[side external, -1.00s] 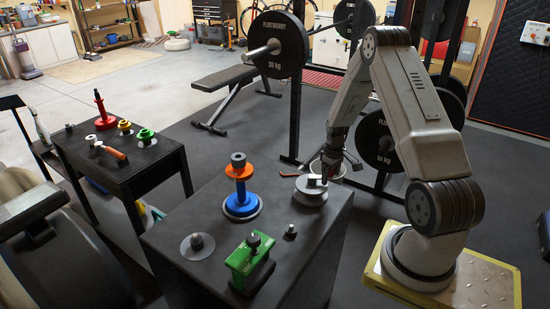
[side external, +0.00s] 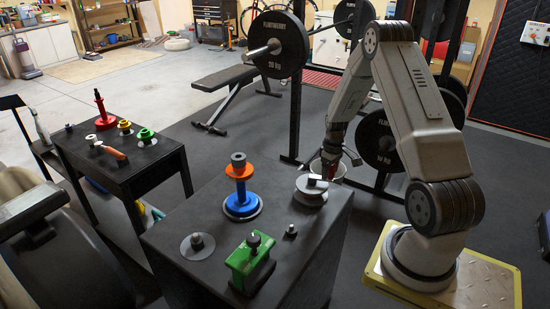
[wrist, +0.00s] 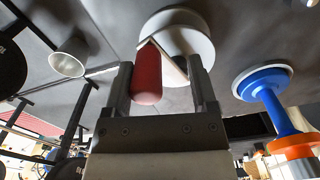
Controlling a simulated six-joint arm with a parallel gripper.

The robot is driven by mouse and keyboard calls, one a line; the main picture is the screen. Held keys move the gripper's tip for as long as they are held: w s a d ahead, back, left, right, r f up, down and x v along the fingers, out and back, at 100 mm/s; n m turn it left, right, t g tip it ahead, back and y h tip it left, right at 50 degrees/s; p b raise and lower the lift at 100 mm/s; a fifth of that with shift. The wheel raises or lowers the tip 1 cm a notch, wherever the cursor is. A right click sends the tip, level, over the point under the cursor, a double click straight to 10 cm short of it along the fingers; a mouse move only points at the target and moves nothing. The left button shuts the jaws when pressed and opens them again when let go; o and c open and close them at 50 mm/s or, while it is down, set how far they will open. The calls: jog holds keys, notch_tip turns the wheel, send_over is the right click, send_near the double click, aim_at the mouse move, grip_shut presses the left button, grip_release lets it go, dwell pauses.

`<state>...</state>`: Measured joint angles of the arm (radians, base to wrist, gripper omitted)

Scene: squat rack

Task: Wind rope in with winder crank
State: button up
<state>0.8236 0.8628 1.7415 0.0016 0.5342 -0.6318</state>
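The winder (side external: 311,197) is a pale grey spool with a flat round flange, on the dark table's far right corner. Its crank arm points right, toward my gripper (side external: 333,172). In the wrist view, the winder's pale disc (wrist: 190,38) lies beyond the fingertips. The red crank handle (wrist: 147,82) stands between the fingers of my gripper (wrist: 162,85), close against the left finger. A clear gap shows between the handle and the right finger, so my gripper is open around it. No loose rope shows clearly; any rope on the spool cannot be made out.
A blue and orange spool stand (side external: 240,190) stands left of the winder. A green block-shaped device (side external: 250,262), a grey disc with a knob (side external: 197,245) and a small dark knob (side external: 291,231) are nearer. A pale bucket (wrist: 68,58) is beyond the table.

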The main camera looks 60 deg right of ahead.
jog(key=shift+s+r, duration=0.1)
jog(key=shift+r, duration=2.55)
jog(key=w+a+r+n+t, duration=0.1)
jog(key=a+r, duration=0.3)
jog(key=a, duration=0.9)
jog(key=w+a+r+n+t, duration=0.1)
jog(key=a+r, duration=0.3)
jog(key=a, duration=0.9)
jog(key=s+a+r, duration=0.1)
jog(key=s+a, duration=0.4)
jog(key=a, duration=0.2)
jog(key=shift+a+r+t, duration=0.15)
jog(key=shift+a+t, duration=0.15)
jog(key=shift+a, duration=0.05)
